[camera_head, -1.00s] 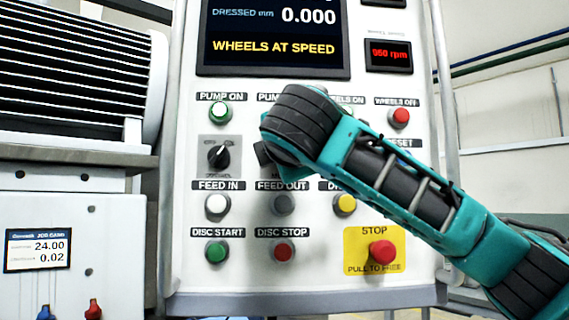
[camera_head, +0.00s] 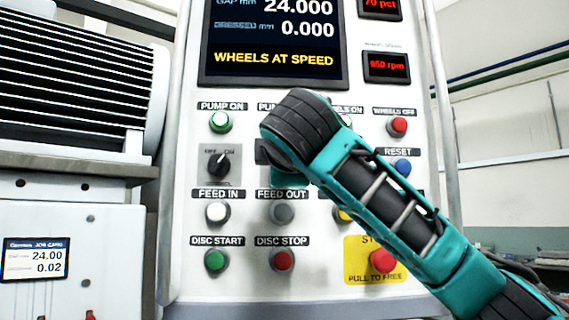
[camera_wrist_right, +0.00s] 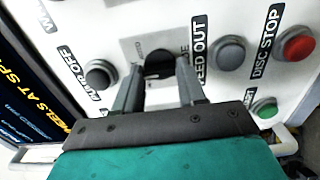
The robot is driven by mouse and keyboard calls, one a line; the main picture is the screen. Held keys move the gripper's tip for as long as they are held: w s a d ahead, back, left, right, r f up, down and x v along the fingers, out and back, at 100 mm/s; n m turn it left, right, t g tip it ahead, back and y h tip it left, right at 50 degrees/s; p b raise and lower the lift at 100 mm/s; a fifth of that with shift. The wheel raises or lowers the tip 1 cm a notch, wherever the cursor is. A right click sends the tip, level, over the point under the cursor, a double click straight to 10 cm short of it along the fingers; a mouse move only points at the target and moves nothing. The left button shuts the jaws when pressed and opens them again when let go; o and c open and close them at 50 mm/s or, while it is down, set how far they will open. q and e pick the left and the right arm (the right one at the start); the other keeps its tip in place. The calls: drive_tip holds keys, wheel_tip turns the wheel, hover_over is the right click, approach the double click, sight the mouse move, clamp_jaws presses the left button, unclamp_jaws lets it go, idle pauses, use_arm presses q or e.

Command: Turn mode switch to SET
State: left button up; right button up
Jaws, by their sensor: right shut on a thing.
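The mode switch (camera_wrist_right: 158,64) is a black knob on a grey plate. In the right wrist view it sits between the two grey fingers of my right gripper (camera_wrist_right: 159,76), which is shut on it. Part of the plate's lettering is covered and cannot be read. In the head view my right wrist and arm hide the knob and most of the gripper. My left gripper is in neither view.
An OFF/ON selector (camera_head: 219,165) is left of my wrist. The feed out button (camera_head: 282,212) and disc stop button (camera_head: 282,260) lie below. A red STOP button (camera_head: 382,259) is beside my forearm. A screen (camera_head: 273,42) reads WHEELS AT SPEED.

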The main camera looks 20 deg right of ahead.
drive_tip(key=shift+f, duration=0.1)
drive_tip(key=o, duration=1.1)
drive_tip(key=shift+c, duration=0.2)
drive_tip(key=shift+s, duration=0.1)
use_arm(q)
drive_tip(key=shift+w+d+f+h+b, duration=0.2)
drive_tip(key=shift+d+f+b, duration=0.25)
drive_tip(key=shift+b, duration=0.65)
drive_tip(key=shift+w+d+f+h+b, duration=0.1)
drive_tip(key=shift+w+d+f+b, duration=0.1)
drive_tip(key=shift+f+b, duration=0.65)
use_arm(e)
drive_tip(key=v, duration=1.2)
drive_tip(key=shift+s, duration=0.35)
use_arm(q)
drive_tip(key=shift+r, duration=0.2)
use_arm(e)
drive_tip(key=shift+a, duration=0.15)
